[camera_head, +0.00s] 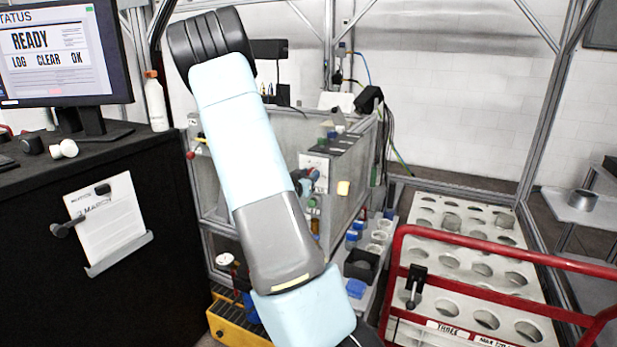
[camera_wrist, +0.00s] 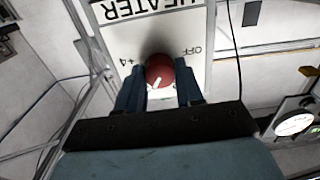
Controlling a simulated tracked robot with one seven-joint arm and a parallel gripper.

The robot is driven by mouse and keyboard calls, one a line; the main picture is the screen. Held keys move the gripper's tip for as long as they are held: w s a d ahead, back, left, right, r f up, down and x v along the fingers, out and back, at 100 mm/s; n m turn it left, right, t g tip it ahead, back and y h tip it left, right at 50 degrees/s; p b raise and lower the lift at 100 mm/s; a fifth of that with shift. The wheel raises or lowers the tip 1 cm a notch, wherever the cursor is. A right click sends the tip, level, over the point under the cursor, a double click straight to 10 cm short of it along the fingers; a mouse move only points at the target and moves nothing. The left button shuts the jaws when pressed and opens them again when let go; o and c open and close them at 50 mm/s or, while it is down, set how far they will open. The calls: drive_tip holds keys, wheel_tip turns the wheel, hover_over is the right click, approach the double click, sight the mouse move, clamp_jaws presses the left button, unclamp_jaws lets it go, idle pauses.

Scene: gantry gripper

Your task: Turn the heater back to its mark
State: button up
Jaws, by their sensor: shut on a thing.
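In the wrist view a round red knob (camera_wrist: 159,66) with a white pointer line sits on a white plate (camera_wrist: 112,14) marked HEATER, which reads upside down. OFF is printed to the right of the knob and +4 to its left. The pointer slants towards the lower left of the picture, away from OFF. My gripper (camera_wrist: 160,88) has its two blue fingers on either side of the knob, shut on it. The printed mark nearest the pointer's tip is hidden by the gripper. In the head view my arm covers much of the middle, and I cannot clearly make out the gripper there.
A round dial (camera_wrist: 293,124) is at the right in the wrist view, and a cable runs beside the plate. In the head view a red rail (camera_head: 480,248) stands in front of a white rack (camera_head: 455,235) with round holes. A black bench (camera_head: 100,250) with a monitor (camera_head: 62,55) is at left.

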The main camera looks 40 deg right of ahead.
drive_tip(key=shift+n, duration=0.3)
drive_tip(key=shift+w, duration=0.1)
drive_tip(key=o, duration=1)
drive_tip(key=v, duration=1.4)
drive_tip(key=shift+d+f, duration=0.1)
